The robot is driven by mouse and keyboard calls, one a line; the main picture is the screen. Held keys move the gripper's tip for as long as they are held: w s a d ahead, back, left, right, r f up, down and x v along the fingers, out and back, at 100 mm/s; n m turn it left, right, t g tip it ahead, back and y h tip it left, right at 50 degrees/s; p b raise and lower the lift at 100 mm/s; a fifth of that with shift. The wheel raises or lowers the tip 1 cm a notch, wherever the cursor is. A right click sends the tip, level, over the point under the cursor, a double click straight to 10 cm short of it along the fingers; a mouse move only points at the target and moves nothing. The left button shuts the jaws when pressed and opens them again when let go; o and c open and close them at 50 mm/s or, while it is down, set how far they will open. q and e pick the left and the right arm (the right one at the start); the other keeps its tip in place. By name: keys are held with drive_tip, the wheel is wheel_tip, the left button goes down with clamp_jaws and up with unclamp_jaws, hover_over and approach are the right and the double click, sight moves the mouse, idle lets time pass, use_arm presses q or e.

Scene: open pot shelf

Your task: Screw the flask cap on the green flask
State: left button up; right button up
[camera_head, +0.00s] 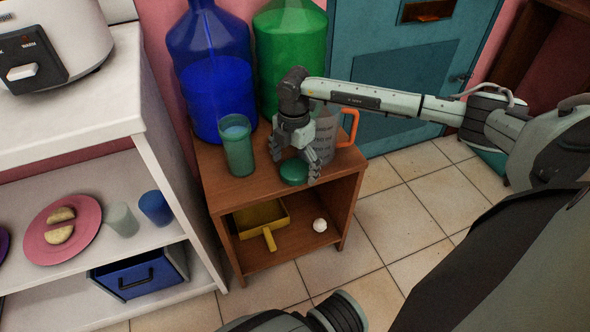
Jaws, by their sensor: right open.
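The green flask (238,150) is a teal, open-topped cylinder standing upright on the left of the brown wooden shelf unit's top (215,187). The flask cap (294,172) is a dark green round piece lying near the front edge of that top, right of the flask. My right gripper (295,160) points down at the cap from above and behind, with its fingers spread. The fingers reach close to the cap's edges; I cannot tell whether they touch it. My left gripper is not in view.
A grey mug with an orange handle (350,127) stands right beside my right gripper. Large blue (212,85) and green (290,45) bottles stand behind. A yellow dustpan (262,217) and a small white object (320,225) lie on the lower shelf. A white shelf (160,110) is at left.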

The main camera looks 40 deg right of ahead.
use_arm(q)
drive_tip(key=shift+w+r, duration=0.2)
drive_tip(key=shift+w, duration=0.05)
use_arm(e)
drive_tip(key=c, duration=0.9)
drive_tip(key=shift+c, duration=0.2)
wheel_tip(320, 180, up, 21)
wheel_tip(320, 180, up, 7)
hover_over(294, 168)
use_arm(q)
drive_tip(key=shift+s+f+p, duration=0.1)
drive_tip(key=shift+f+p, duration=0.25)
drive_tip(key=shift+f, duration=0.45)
use_arm(e)
drive_tip(key=shift+s+a, duration=0.1)
drive_tip(key=shift+s, duration=0.05)
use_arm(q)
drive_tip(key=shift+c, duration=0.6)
